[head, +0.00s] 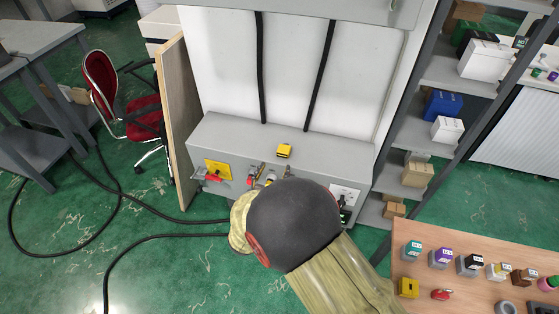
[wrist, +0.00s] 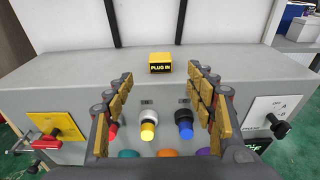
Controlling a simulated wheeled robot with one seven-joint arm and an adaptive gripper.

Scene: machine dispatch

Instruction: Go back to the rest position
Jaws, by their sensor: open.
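My gripper (wrist: 160,72) is open and empty in the wrist view, with its two gold-padded fingers spread over the front of a grey machine cabinet (wrist: 60,92). Between and below the fingers are a white-and-yellow plug (wrist: 148,125) and a black-and-blue plug (wrist: 184,124) in the cabinet's front. A yellow block labelled "PLUG IN" (wrist: 160,63) sits on the cabinet top beyond the fingertips. It also shows in the head view (head: 284,151). There my own arm hides most of the gripper.
A yellow plate with a red-handled switch (head: 213,175) is at the cabinet's left, a white plate with a black knob (wrist: 278,124) at its right. A wooden table (head: 415,258) with small coloured items stands at right. A shelf (head: 455,75), red chair (head: 104,82) and floor cables (head: 105,184) surround it.

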